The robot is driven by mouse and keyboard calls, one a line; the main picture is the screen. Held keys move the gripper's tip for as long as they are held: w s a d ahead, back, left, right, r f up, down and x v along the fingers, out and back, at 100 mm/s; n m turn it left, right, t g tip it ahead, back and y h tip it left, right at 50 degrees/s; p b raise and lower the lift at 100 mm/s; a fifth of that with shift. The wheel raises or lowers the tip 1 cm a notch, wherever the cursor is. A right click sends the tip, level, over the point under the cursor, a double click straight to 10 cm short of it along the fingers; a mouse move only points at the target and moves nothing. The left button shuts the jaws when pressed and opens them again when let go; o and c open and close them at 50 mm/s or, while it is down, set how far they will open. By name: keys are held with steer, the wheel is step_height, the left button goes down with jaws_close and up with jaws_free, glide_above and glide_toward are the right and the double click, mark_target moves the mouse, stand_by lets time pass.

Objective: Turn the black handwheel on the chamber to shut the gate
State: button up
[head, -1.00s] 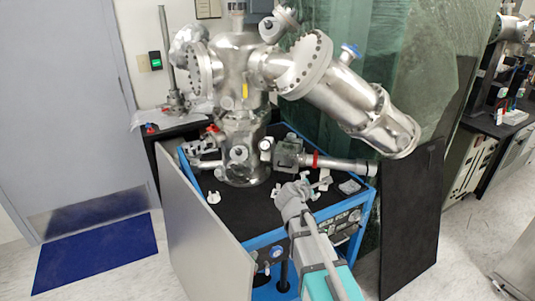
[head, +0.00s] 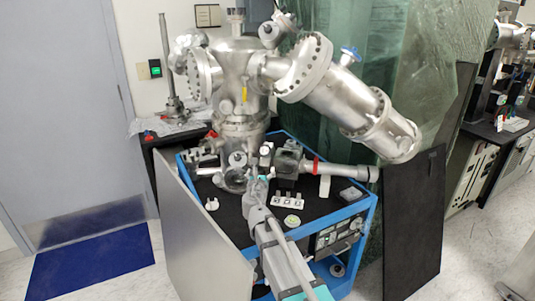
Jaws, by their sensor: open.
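The steel chamber (head: 240,78) stands on the black top of a blue-framed cart. A dark valve block (head: 288,160) sits at its lower right, joined to a horizontal tube with a red ring. A small round fitting (head: 266,149) shows beside the block. I cannot make out the black handwheel clearly; it may be small or hidden near my gripper. My gripper (head: 259,178) is open, low in front of the chamber and just left of the valve block. Its fingertips are small in view, and I cannot tell whether they touch anything.
A large angled steel cylinder (head: 350,95) overhangs the right side. Panels lean at the cart's left and right.

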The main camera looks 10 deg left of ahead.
mark_target(265, 154)
steer(key=shift+w, duration=0.15)
steer(key=w, duration=1.3)
steer(key=shift+w, duration=0.25)
steer(key=shift+a, duration=0.1)
steer(key=c, duration=1)
steer(key=shift+d, duration=0.4)
steer(key=shift+a, duration=0.3)
